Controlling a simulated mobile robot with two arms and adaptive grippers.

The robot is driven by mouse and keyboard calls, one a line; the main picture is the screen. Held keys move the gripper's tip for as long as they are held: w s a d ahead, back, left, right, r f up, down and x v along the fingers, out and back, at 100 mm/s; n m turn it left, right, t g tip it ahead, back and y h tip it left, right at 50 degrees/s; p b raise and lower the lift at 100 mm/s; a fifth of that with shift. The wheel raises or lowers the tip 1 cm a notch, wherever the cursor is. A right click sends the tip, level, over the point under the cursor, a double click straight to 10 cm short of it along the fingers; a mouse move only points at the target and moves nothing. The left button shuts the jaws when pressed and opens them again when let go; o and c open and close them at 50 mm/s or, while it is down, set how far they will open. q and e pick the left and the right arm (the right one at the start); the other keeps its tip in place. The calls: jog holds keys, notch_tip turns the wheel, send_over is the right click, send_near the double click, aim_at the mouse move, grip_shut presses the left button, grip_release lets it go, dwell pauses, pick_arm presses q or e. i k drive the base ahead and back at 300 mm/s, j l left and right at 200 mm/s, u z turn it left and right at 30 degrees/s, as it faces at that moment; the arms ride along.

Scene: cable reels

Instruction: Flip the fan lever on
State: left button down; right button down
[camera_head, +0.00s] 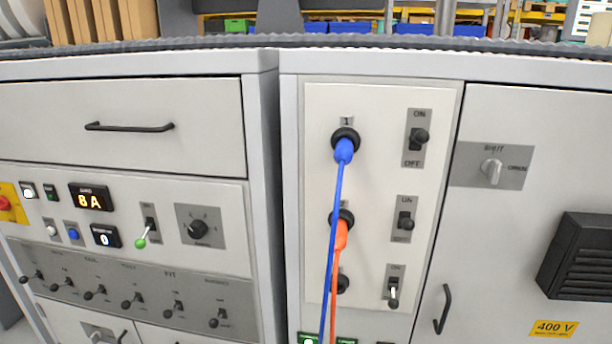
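A row of several dark-knobbed levers (133,300) runs along a grey strip on the lower left cabinet; its small labels are too blurred to tell which one is the fan lever. A green-tipped lever (141,242) sits above it, its tip low. On the right panel are three ON/OFF levers: the top one (420,136) has its knob near the middle to upper part, the middle one (405,221) is similar, and the bottom one (393,296) hangs down toward OFF. Neither of my grippers is in view.
A blue cable (338,210) and an orange cable (340,240) hang from sockets beside the ON/OFF levers. A drawer handle (129,127), a door handle (442,309), a rotary SHUT knob (491,170) and a black vented box (582,262) stick out from the cabinet fronts.

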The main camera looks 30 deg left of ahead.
aim_at(140, 244)
jog(key=u, duration=2.2)
